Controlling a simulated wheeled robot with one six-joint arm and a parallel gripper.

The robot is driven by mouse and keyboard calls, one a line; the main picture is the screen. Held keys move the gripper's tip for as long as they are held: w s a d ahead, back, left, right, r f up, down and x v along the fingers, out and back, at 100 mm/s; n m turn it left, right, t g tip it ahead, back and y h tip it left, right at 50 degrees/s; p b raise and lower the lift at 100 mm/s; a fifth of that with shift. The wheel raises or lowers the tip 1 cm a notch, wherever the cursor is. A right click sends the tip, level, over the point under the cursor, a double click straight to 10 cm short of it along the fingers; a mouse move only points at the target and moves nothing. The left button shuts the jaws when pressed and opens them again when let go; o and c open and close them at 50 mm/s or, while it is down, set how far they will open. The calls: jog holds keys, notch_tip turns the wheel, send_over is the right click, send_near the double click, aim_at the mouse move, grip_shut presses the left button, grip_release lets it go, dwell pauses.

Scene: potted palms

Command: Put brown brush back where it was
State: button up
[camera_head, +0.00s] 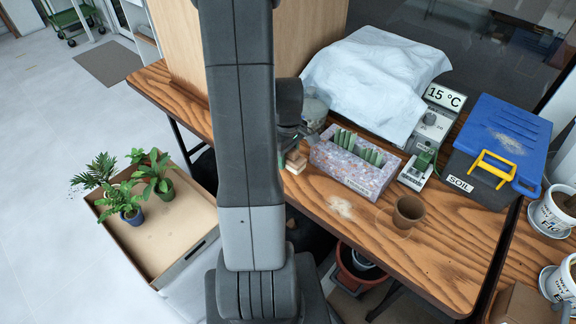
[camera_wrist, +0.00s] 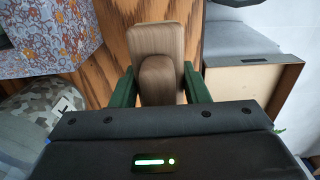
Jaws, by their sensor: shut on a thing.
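The brown brush (camera_wrist: 158,42), with a plain wooden block and a rounded handle part, sits between the green fingers of my gripper (camera_wrist: 160,88) in the wrist view. The fingers are shut on it. My gripper (camera_head: 289,146) there is partly hidden behind my arm. I cannot tell whether the brush touches the table.
The speckled box (camera_head: 350,178) holds several green tags. A brown pot (camera_head: 408,211) stands near spilled soil (camera_head: 341,207). A blue soil bin (camera_head: 500,150), a device with a display (camera_head: 432,122) and a white cloth (camera_head: 370,75) stand behind. A tray (camera_head: 180,230) with plants is left.

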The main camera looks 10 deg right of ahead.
aim_at(288, 174)
jog(key=shift+f, duration=2.45)
jog(key=shift+f, duration=0.2)
jog(key=o, duration=1)
jog(key=shift+r, duration=0.2)
notch_tip(288, 174, up, 12)
jog(key=shift+p, duration=0.3)
